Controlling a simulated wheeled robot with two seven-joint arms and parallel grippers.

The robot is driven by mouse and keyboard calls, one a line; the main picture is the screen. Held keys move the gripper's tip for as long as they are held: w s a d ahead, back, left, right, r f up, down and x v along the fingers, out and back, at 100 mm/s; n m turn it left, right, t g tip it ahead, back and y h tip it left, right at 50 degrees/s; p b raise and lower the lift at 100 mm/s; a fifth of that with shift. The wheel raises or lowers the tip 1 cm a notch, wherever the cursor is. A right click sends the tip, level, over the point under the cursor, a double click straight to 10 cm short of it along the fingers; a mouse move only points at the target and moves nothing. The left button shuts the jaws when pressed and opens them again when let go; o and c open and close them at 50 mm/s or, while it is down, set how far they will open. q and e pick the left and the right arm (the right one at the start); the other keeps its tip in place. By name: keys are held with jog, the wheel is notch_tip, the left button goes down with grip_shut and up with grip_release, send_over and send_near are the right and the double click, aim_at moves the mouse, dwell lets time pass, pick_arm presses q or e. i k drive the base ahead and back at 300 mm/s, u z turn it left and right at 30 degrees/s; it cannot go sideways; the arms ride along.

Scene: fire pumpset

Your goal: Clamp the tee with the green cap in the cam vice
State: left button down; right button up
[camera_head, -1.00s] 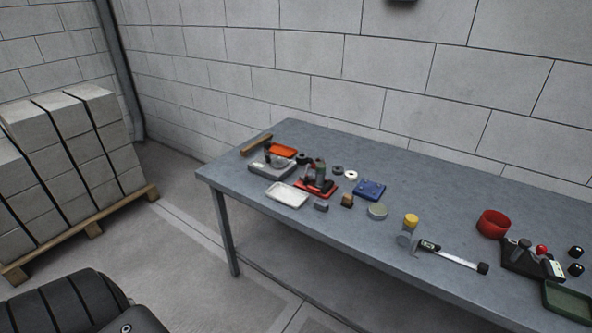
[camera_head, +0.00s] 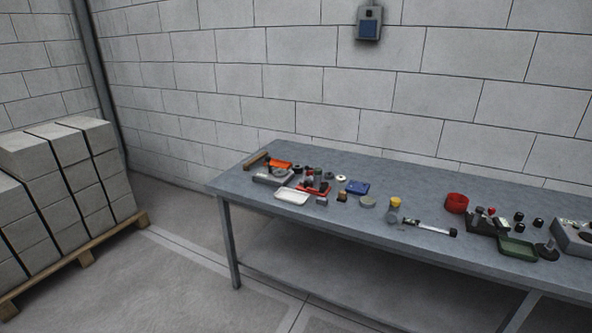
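A grey workbench (camera_head: 290,155) stands along the block wall, with small parts spread over it. I cannot make out a tee with a green cap for sure. A grey fitting with a yellow cap (camera_head: 395,203) stands near the middle of the bench. A dark device with a red knob (camera_head: 484,221), possibly the cam vice, sits right of it; I cannot tell whether its jaws are open. A red tray with dark and grey-green upright parts (camera_head: 314,189) is at the left. Neither of my grippers is in view.
A caliper (camera_head: 430,228), red bowl (camera_head: 457,203), green tray (camera_head: 517,249), white tray (camera_head: 292,196) and blue tray (camera_head: 357,187) lie on the bench. A grey box (camera_head: 575,237) is at the right edge. Stacked blocks (camera_head: 70,180) stand on a pallet at left. Floor before the bench is clear.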

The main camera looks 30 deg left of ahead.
aim_at(302, 181)
jog(key=u, duration=0.5)
jog(key=i, duration=1)
jog(key=z, duration=0.4)
